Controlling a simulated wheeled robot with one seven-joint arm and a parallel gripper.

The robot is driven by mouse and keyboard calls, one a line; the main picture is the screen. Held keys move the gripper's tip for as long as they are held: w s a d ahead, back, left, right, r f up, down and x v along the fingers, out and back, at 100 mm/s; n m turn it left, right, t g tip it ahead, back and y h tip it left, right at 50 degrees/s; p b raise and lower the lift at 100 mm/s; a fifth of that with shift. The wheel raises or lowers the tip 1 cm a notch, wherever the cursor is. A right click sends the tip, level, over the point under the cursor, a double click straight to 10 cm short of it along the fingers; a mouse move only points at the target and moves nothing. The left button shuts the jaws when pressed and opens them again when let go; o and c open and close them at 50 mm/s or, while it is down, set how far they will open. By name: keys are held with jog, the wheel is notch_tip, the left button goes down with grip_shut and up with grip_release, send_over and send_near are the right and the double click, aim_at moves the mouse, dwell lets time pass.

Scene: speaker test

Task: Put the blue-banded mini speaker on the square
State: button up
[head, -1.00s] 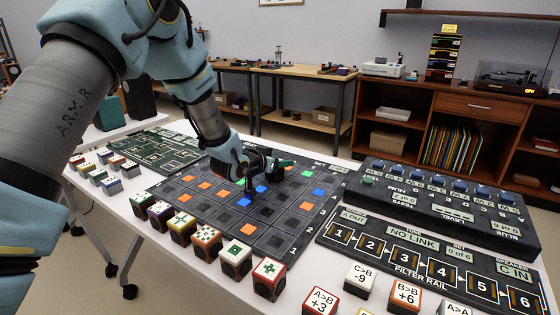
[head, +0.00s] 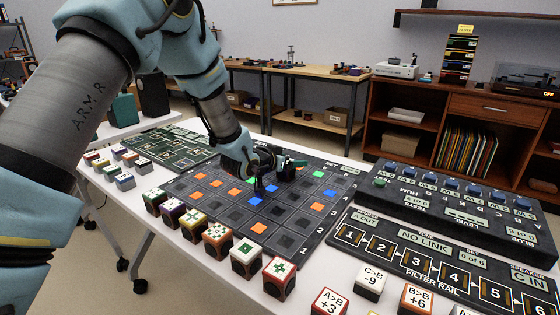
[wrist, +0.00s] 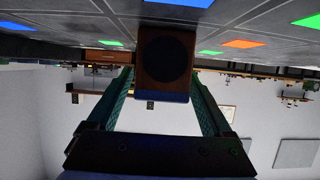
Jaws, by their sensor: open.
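The blue-banded mini speaker (wrist: 164,58) shows in the wrist view as a brown box with a dark round front and a blue band along its lower picture edge. My gripper (wrist: 160,76) is open, with one teal finger on each side of the speaker; contact cannot be told. In the head view my gripper (head: 276,177) is low over the dark grid board (head: 300,222), and a dark block (head: 285,173) beside its fingers appears to be the speaker. The board has orange, blue and green squares; which one the task means is not clear. A blue square (head: 254,201) lies just in front of the gripper.
Several colour-topped cubes (head: 247,257) line the board's front edge. A green board (head: 165,147) lies behind left. A filter rail panel (head: 425,258) and a knobbed console (head: 455,205) stand to the right, with number cubes (head: 370,280) in front.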

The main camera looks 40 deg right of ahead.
jog(key=b+v, duration=0.1)
jog(key=v, duration=1)
jog(key=shift+a+r, duration=0.15)
jog(key=shift+r, duration=0.05)
